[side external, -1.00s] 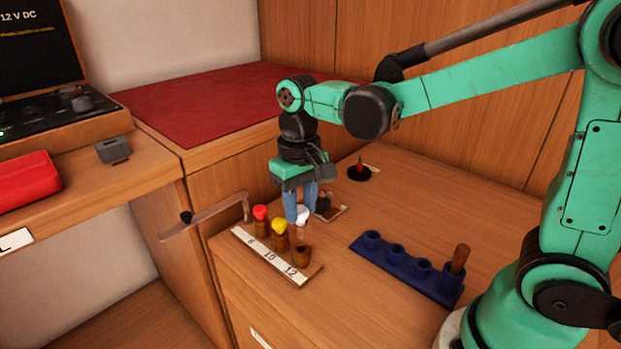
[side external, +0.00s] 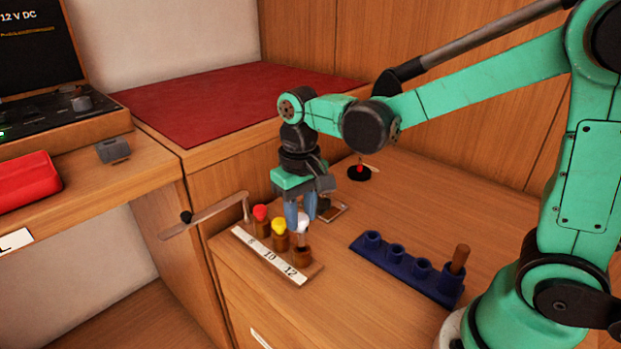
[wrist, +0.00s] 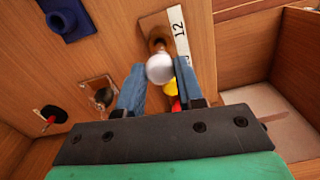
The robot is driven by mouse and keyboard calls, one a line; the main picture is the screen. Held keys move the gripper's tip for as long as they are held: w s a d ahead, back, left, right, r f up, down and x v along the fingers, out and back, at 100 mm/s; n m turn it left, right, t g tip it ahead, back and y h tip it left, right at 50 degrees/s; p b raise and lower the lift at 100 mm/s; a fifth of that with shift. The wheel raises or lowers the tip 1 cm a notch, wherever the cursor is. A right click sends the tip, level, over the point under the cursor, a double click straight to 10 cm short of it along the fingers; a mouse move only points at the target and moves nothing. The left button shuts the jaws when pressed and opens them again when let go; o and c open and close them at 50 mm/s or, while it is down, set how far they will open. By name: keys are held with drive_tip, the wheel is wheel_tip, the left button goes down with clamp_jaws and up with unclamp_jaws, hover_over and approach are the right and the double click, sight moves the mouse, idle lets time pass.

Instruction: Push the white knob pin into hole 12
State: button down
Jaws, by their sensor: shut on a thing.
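The white knob pin (side external: 302,222) is upright between the blue fingers of my gripper (side external: 299,219), which is shut on it. Its round white knob also shows in the wrist view (wrist: 160,69), between the fingertips (wrist: 159,76). The pin is over the brown socket at hole 12 (side external: 303,257), at the right end of the numbered strip (side external: 268,255). The knob stands just above the socket. The lower pin is hard to make out, so I cannot tell how deep it sits.
A yellow knob pin (side external: 279,228) and a red knob pin (side external: 260,213) stand in neighbouring sockets. A blue holder (side external: 405,270) with one brown peg (side external: 460,258) lies to the right, with bare tabletop between.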

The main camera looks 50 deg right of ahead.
drive_tip(key=shift+f, duration=0.2)
drive_tip(key=shift+f, duration=1.7)
drive_tip(key=c, duration=0.7)
unclamp_jaws()
drive_tip(key=shift+o, duration=0.2)
drive_tip(key=o, duration=0.5)
drive_tip(key=shift+r, duration=2.5)
